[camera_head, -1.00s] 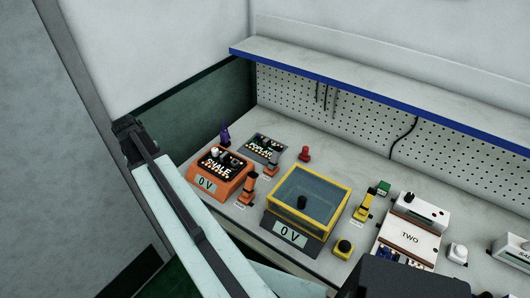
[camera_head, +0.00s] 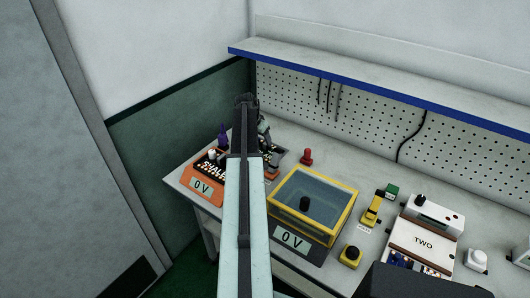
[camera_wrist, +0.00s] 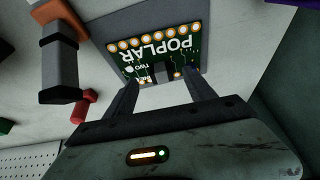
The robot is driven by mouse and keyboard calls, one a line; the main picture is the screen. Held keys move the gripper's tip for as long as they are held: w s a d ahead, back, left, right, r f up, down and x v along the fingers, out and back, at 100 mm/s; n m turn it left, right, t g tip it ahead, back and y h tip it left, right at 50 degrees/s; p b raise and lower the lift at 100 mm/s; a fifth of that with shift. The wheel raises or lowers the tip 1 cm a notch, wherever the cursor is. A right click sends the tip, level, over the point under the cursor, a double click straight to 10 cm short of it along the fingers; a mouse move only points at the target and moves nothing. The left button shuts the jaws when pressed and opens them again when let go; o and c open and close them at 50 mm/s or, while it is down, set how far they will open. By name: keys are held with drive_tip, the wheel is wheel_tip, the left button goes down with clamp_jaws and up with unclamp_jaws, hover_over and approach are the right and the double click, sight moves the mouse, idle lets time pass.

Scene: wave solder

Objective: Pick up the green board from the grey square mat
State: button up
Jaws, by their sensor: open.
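The green board (camera_wrist: 152,48), lettered POPLAR with a row of gold-ringed holes, lies on the grey square mat (camera_wrist: 98,28) in the wrist view. My gripper (camera_wrist: 160,80) is open there, its two dark fingers apart and pointing at the board's near edge, where a dark part shows between them. The wrist view does not show clearly how high the fingers are above it.
An orange device (camera_head: 202,191) reading 0V stands left of my arm. A yellow-framed tank (camera_head: 325,228) stands to the right, with a red knob (camera_head: 306,157) behind it. An orange and grey upright part (camera_wrist: 60,65) is close beside the gripper. A blue-edged shelf (camera_head: 360,88) overhangs the bench.

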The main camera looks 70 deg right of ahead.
sight(264, 145)
drive_tip(key=b+x, duration=0.5)
drive_tip(key=shift+d+f, duration=0.1)
drive_tip(key=shift+f, duration=0.05)
drive_tip(key=shift+r, duration=0.2)
clamp_jaws()
drive_tip(key=shift+r+p, duration=0.1)
drive_tip(key=shift+p, duration=0.25)
wheel_tip(264, 145, up, 10)
drive_tip(key=p, duration=1)
